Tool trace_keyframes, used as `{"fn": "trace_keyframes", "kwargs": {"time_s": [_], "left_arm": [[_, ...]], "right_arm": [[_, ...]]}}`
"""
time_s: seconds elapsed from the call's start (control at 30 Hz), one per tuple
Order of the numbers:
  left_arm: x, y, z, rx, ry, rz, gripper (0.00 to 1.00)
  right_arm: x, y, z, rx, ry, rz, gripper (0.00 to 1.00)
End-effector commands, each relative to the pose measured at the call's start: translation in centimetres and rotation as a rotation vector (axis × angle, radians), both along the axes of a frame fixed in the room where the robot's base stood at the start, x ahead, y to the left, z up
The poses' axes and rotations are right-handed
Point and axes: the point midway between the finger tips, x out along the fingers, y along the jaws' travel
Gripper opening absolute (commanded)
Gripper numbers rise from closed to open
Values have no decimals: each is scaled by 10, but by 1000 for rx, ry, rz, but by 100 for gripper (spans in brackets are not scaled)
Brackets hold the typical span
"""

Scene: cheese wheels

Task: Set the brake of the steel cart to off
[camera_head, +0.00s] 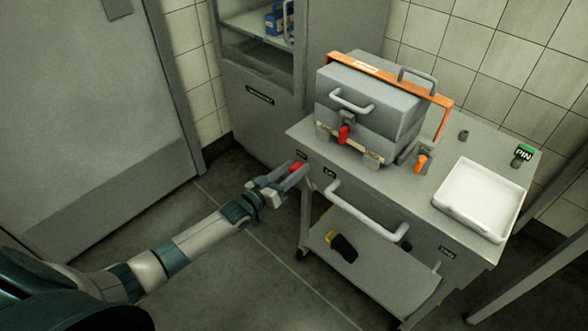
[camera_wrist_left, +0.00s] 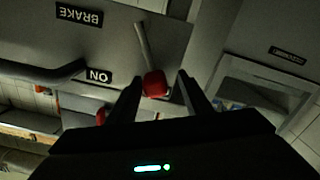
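The steel cart (camera_head: 400,195) stands at centre right. In the left wrist view, which shows lettering upside down, its side carries a BRAKE label (camera_wrist_left: 79,13) and an ON label (camera_wrist_left: 98,76). A thin grey brake lever (camera_wrist_left: 145,45) ends in a red knob (camera_wrist_left: 155,83), beside the ON label. The knob also shows at the cart's left corner in the head view (camera_head: 296,167). My left gripper (camera_head: 287,177) is open at this corner. In the left wrist view its fingers (camera_wrist_left: 158,92) stand either side of the knob, with visible gaps. No OFF label shows. My right gripper is not in view.
A grey case (camera_head: 368,95) with an orange bar and a white tray (camera_head: 478,198) sit on the cart top. A grey handle (camera_head: 368,212) juts from the cart's front. A cabinet (camera_head: 262,110) stands behind. The floor left of the cart is clear.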

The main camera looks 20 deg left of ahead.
Motion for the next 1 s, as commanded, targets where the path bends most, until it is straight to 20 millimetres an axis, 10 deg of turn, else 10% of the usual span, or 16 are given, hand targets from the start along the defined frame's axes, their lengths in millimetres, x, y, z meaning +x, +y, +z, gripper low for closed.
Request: {"fn": "trace_keyframes", "kwargs": {"time_s": [0.47,1.0], "left_arm": [[-15,4,0,-4,-1,-2,45],[-98,35,-1,-2,0,-1,45]], "right_arm": [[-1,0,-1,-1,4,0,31],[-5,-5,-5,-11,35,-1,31]]}}
